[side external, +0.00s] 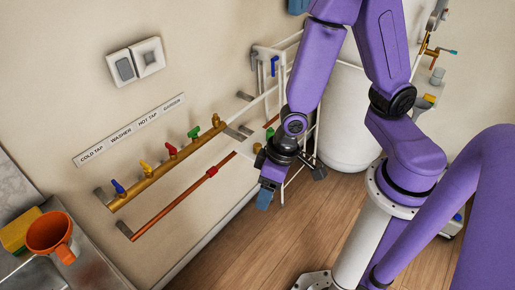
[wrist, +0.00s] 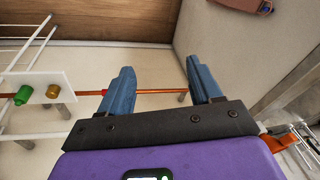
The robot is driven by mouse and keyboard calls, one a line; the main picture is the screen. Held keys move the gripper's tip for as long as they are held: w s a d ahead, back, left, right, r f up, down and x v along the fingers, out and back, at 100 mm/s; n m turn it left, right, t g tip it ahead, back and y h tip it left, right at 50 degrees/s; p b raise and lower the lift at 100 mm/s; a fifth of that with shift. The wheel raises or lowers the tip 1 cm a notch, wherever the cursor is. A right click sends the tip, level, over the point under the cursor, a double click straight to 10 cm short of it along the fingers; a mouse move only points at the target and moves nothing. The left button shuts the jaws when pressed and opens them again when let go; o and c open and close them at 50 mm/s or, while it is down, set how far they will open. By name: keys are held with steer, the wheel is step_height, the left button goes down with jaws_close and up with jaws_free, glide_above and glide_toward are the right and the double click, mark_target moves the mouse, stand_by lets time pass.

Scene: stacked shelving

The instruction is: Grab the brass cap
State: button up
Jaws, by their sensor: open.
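A small brass cap (wrist: 53,91) sits on a white plate (wrist: 38,82) beside a green cylinder (wrist: 22,95), at the left of the wrist view. In the side external view, a brass-coloured round piece (side external: 260,158) shows just beside my gripper, partly hidden by it; I cannot tell for sure that it is the same cap. My gripper (side external: 291,186) points down near the white rack by the wall. In the wrist view, its blue fingers (wrist: 161,82) are spread with nothing gripped between them. The cap lies outside them, left of the left finger.
A copper pipe (wrist: 150,91) runs behind the fingers in the wrist view. A brass manifold (side external: 160,172) with coloured taps is on the wall. A white tank (side external: 345,120) stands behind my arm. An orange funnel (side external: 48,232) is at lower left.

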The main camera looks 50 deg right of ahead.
steer(key=w+d+f+m+t+h, duration=0.1)
steer(key=w+d+f+m+t, duration=0.1)
steer(key=w+f+m, duration=0.35)
steer(key=m+t+h, duration=0.1)
steer(key=t+h, duration=0.4)
steer(key=t, duration=0.5)
glide_toward(259, 146)
steer(key=x, duration=0.6)
steer(key=shift+s+f, duration=0.1)
steer(key=shift+f, duration=0.05)
steer(key=shift+x, duration=2.55)
steer(key=shift+c, duration=0.4)
steer(key=c, duration=1)
